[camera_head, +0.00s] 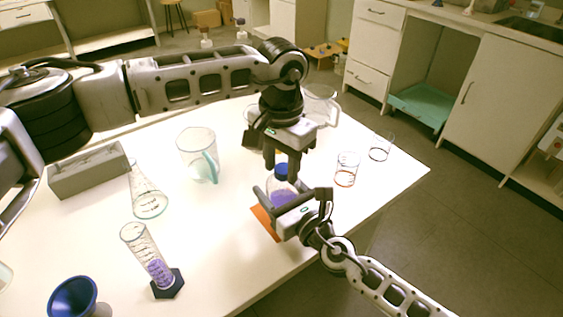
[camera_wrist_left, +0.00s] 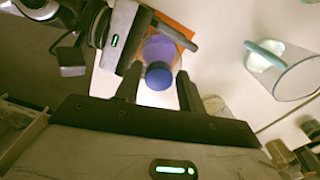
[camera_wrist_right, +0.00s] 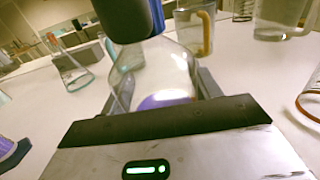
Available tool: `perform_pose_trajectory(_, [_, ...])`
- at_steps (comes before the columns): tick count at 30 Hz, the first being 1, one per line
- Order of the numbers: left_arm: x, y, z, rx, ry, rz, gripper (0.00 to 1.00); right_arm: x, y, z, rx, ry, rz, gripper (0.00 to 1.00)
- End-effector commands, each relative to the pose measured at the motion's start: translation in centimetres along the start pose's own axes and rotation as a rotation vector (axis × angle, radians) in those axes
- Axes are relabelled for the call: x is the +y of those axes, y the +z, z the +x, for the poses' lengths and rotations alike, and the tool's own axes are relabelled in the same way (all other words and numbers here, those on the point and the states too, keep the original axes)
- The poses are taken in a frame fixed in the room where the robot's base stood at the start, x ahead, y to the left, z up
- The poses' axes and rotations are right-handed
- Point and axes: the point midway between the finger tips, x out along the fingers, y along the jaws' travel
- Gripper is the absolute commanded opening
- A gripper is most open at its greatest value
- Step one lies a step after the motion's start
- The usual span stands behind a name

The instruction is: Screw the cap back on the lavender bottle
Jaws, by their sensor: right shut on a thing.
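The lavender bottle (camera_head: 284,198) is clear glass with purple liquid, and it stands upright at the table's front right edge. The dark blue cap (camera_head: 281,170) sits at the top of its neck; how far it is threaded cannot be told. The cap also shows in the left wrist view (camera_wrist_left: 158,76) and the right wrist view (camera_wrist_right: 128,18). My right gripper (camera_head: 277,200) is shut on the bottle's body from the front right. My left gripper (camera_head: 281,170) points down from above, its fingers apart on either side of the cap, with a gap showing in the left wrist view.
An orange mat (camera_head: 263,223) lies by the bottle. A pitcher (camera_head: 197,155), a flask (camera_head: 147,202), a graduated cylinder (camera_head: 149,256), a blue funnel (camera_head: 73,298) and a grey block (camera_head: 89,172) stand left. Two beakers (camera_head: 346,170) (camera_head: 380,147) stand right.

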Motion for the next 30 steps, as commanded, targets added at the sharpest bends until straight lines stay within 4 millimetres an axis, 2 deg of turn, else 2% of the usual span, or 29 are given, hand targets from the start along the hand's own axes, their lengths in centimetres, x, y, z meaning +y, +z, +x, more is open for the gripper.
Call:
perform_pose_trajectory(11, [0.0, 0.0, -0.3, 0.002, 0.0, -0.002, 0.52, -0.1, -0.1, 0.0, 0.001, -0.001, -0.001, 0.0])
perform_pose_trajectory(21, [0.0, -0.1, -4.2, 0.003, -0.002, -0.002, 0.52, -0.1, -0.1, 0.0, 0.001, -0.001, -0.001, 0.0])
perform_pose_trajectory(30, [0.0, 0.0, -4.5, 0.001, 0.0, -0.002, 0.5, -0.1, -0.1, 0.0, 0.001, -0.001, -0.001, 0.0])
